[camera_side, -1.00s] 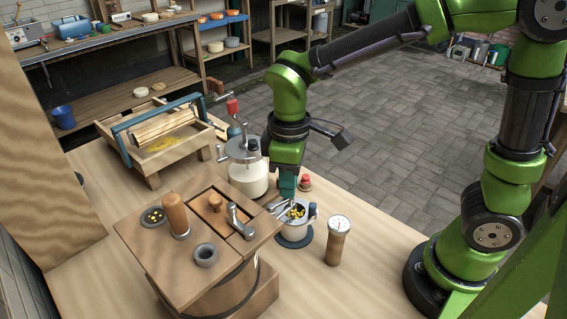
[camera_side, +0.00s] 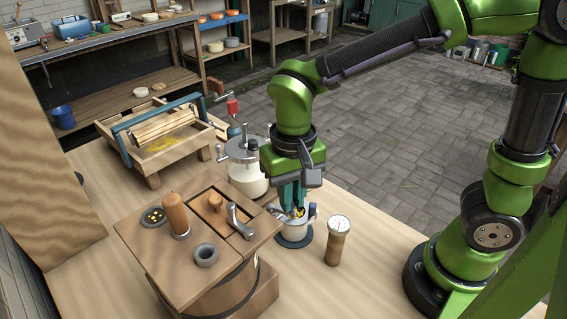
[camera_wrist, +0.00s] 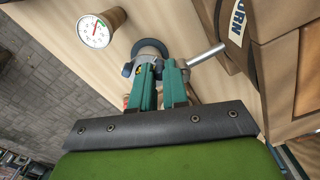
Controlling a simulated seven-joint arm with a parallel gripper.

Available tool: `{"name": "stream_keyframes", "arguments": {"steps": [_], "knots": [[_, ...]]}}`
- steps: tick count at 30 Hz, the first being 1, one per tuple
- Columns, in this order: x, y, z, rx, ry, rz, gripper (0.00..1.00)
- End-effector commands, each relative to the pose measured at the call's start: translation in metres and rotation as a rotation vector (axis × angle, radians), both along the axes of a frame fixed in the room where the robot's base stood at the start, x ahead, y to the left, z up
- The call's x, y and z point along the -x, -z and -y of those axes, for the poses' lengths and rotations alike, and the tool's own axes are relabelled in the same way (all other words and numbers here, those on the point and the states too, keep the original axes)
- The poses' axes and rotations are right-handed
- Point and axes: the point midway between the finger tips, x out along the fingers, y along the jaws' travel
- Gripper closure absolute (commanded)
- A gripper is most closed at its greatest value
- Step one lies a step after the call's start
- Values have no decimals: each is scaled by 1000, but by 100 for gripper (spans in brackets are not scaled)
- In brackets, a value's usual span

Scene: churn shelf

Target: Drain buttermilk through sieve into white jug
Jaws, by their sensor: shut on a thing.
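My gripper (camera_side: 292,207) points down at the metal tap (camera_wrist: 207,54) on the side of the wooden churn (camera_side: 190,262). Its teal fingers (camera_wrist: 162,72) are closed at the tap's outer end; the gripped part, apparently the tap handle, is mostly hidden between them. No flow of buttermilk can be made out.
A dial gauge (camera_side: 338,238) stands close right of the jug. A lidded glass jar (camera_side: 246,172) stands behind left. A wooden butter worker (camera_side: 160,150) is further back. The churn top carries a wooden handle (camera_side: 176,216) and a grey ring (camera_side: 205,255). Bench front right is clear.

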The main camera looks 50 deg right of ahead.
Motion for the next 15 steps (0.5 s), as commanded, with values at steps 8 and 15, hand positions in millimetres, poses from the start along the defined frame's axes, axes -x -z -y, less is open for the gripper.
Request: {"name": "stream_keyframes", "arguments": {"steps": [8,15], "knots": [[2,-1,-9,0,220,2,100],[3,-1,-14,-1,347,2,100]]}}
